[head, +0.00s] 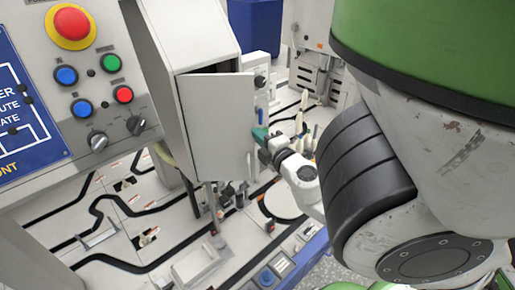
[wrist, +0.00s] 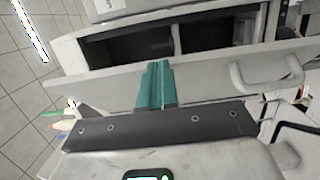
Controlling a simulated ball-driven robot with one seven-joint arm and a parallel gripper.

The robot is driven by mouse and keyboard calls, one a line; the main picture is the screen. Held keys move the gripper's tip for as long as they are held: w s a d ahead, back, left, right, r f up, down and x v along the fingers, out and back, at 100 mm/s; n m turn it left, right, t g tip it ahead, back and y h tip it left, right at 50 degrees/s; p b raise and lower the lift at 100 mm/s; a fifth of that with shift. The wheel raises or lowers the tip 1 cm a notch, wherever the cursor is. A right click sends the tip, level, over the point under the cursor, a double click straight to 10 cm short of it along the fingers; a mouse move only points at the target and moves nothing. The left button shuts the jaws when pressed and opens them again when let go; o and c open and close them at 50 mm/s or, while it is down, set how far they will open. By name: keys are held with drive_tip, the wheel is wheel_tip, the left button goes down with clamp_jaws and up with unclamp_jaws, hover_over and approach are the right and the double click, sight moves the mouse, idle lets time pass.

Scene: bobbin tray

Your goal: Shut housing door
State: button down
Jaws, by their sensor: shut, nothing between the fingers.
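The housing (head: 185,32) is a pale grey box in the middle of the head view. Its light grey door (head: 215,125) stands partly open, with a dark gap along its top. In the wrist view the door (wrist: 210,83) is a pale band across the picture, with the dark housing interior (wrist: 130,46) beyond it. A pale handle (wrist: 268,76) is at the right of the door there. My gripper (head: 260,135) is at the door's right edge. Its teal fingers (wrist: 156,85) are shut together and empty, in front of the door. I cannot tell whether they touch it.
A control panel (head: 93,85) with a red stop button (head: 71,25) and several smaller buttons stands at the left. Below lies a pale work surface (head: 110,225) with black tracks and small parts. Upright pale parts (head: 299,122) stand behind my gripper. My arm fills the right side.

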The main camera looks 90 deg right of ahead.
drive_tip(key=w+d+n+t+y+b, duration=0.2)
drive_tip(key=d+n+t+y, duration=0.1)
drive_tip(key=d, duration=0.9)
drive_tip(key=shift+t, duration=0.6)
